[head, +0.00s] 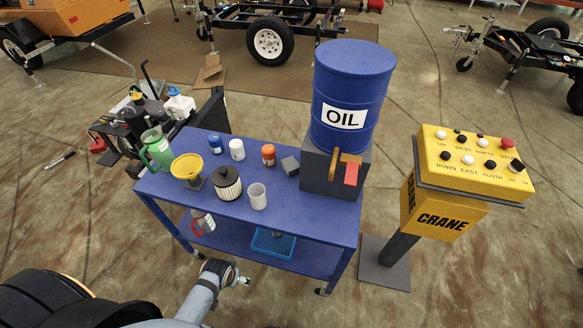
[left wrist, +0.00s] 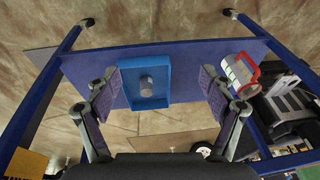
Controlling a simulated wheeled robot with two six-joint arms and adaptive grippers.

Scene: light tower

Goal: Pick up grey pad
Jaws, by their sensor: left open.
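A small grey block (head: 290,165), which may be the grey pad, sits on the blue cart's top (head: 225,218), left of the oil drum's stand. A grey, rounded piece (left wrist: 146,85) lies in the blue tray (left wrist: 164,69) in the left wrist view; I cannot tell which of the two is the pad. The tray (head: 264,249) is on the cart's lower shelf. My left gripper (head: 241,280) is low in front of the cart. In the left wrist view its open, empty fingers (left wrist: 158,88) appear either side of the tray. My right gripper is not in view.
A blue oil drum (head: 351,85) stands at the cart's right end. A yellow crane control box (head: 470,165) is right of it. A red-handled jug (head: 202,222) is on the lower shelf. Cups, bottles and a filter (head: 228,188) crowd the top.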

